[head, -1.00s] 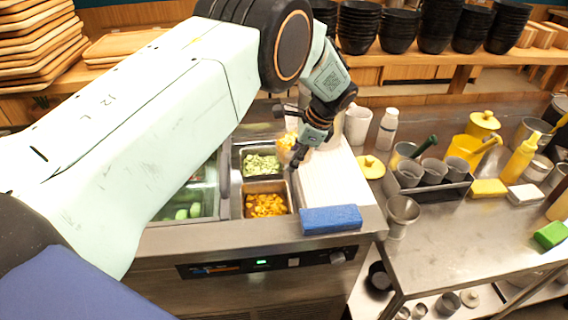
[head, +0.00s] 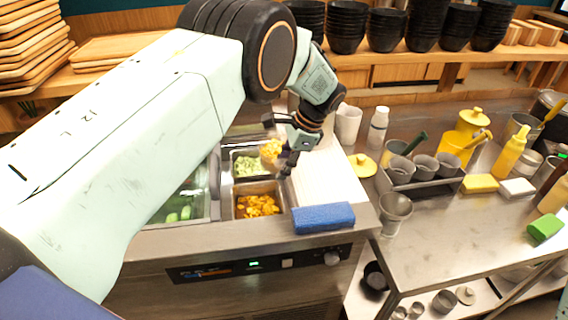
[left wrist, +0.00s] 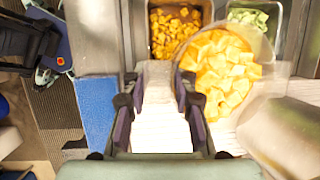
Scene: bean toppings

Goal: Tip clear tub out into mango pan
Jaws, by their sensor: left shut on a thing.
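My left gripper (head: 288,165) is shut on the clear tub (left wrist: 258,98), which is full of yellow-orange mango cubes. In the head view the tub's cubes (head: 271,148) show just left of the gripper, partly hidden by it. The mango pan (head: 279,187) is a metal pan set in the counter, part-filled with orange cubes, nearer the front than the gripper. It also shows at the top of the left wrist view (left wrist: 205,10), partly behind the tub. The tub looks tilted, with its cubes still inside. My right gripper is out of view.
A pan of pale green pieces (head: 249,164) sits behind the mango pan. A white board (head: 318,185) lies right of the pans, with a blue sponge (head: 323,218) at its front. A yellow lid (head: 362,165) and a grey cup caddy (head: 430,186) stand further right.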

